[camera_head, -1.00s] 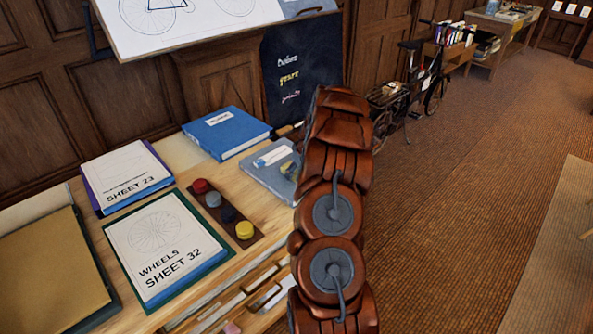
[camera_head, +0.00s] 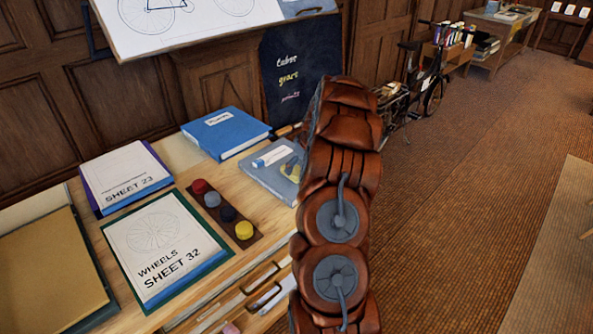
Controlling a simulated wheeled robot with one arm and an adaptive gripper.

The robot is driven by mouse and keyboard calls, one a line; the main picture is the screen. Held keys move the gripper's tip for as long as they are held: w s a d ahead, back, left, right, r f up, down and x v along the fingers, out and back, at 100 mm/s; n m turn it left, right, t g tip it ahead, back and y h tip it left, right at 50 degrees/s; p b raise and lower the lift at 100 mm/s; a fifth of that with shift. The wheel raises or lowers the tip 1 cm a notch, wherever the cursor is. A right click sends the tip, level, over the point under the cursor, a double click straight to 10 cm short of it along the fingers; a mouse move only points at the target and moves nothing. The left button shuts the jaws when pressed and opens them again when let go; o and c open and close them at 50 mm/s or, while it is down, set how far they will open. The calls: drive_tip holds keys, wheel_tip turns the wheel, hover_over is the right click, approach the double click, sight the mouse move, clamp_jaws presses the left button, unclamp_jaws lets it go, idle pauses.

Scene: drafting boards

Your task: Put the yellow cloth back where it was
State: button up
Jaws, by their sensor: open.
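I cannot make out a yellow cloth for certain in the head view. A small yellowish patch (camera_head: 291,167) shows on the grey-blue folder (camera_head: 262,177) at the table's right end, partly behind my arm; I cannot tell whether it is cloth or a printed mark. My brown arm rises through the middle of the view, its upper end beside the small blackboard. My gripper is hidden beyond the arm, so its jaws and anything in them do not show.
The table holds a blue binder (camera_head: 226,133), the Sheet 23 pad (camera_head: 125,173), the Sheet 32 pad (camera_head: 163,243), a dark strip with several round coloured pieces (camera_head: 222,212), and a tan folder (camera_head: 45,275). A bicycle (camera_head: 420,85) stands behind.

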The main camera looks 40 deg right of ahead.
drive_tip(key=b+v, duration=0.1)
drive_tip(key=v, duration=0.7)
drive_tip(key=shift+s+r+b, duration=0.15)
drive_tip(key=shift+r+b, duration=0.15)
drive_tip(key=shift+b, duration=0.05)
drive_tip(key=s+a+r+g+y, duration=0.1)
drive_tip(key=s+a+r, duration=0.1)
drive_tip(key=a, duration=0.8)
drive_tip(key=s+a+r+n+g, duration=0.1)
drive_tip(key=s+a+r, duration=0.15)
drive_tip(key=a, duration=0.75)
drive_tip(key=s+a+r+y, duration=0.1)
drive_tip(key=a+r, duration=0.2)
drive_tip(key=a, duration=0.7)
drive_tip(key=s+a+g, duration=0.3)
drive_tip(key=s+a, duration=0.8)
drive_tip(key=s, duration=0.2)
drive_tip(key=s+a+f+g+h, duration=0.1)
drive_tip(key=s+a+f+h, duration=0.1)
drive_tip(key=s, duration=1.3)
drive_tip(key=shift+a+m, duration=0.4)
drive_tip(key=shift+a, duration=0.05)
drive_tip(key=shift+r, duration=0.15)
